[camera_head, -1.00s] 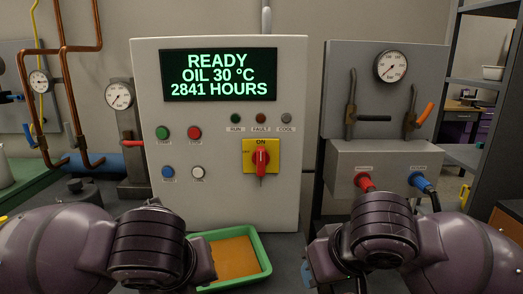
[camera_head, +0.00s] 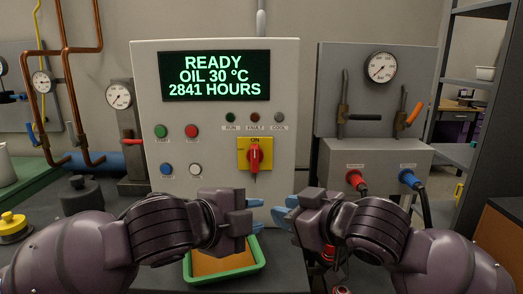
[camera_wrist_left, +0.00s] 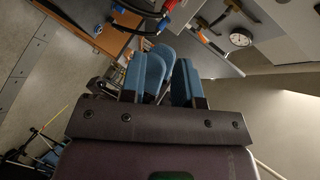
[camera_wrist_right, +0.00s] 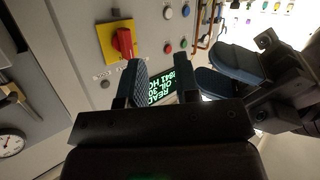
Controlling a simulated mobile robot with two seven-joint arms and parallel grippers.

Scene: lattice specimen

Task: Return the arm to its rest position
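My left gripper (camera_head: 254,215) points right, in front of the lower right part of the control cabinet. Its blue fingers stand apart with nothing held; they also show in the left wrist view (camera_wrist_left: 165,80). My right gripper (camera_head: 289,213) points left towards it, with a small gap between the two in the head view. Its fingers are apart and empty in the right wrist view (camera_wrist_right: 170,85), with the cabinet behind them. Both forearms are bent inwards above the bench front.
The control cabinet (camera_head: 215,130) has a lit READY display (camera_head: 216,76) and a red switch (camera_head: 254,155) at ON. A green tray (camera_head: 262,262) lies below the grippers. A gauge panel (camera_head: 345,75) with red and blue hose couplings stands right; a yellow-topped item (camera_head: 12,222) is left.

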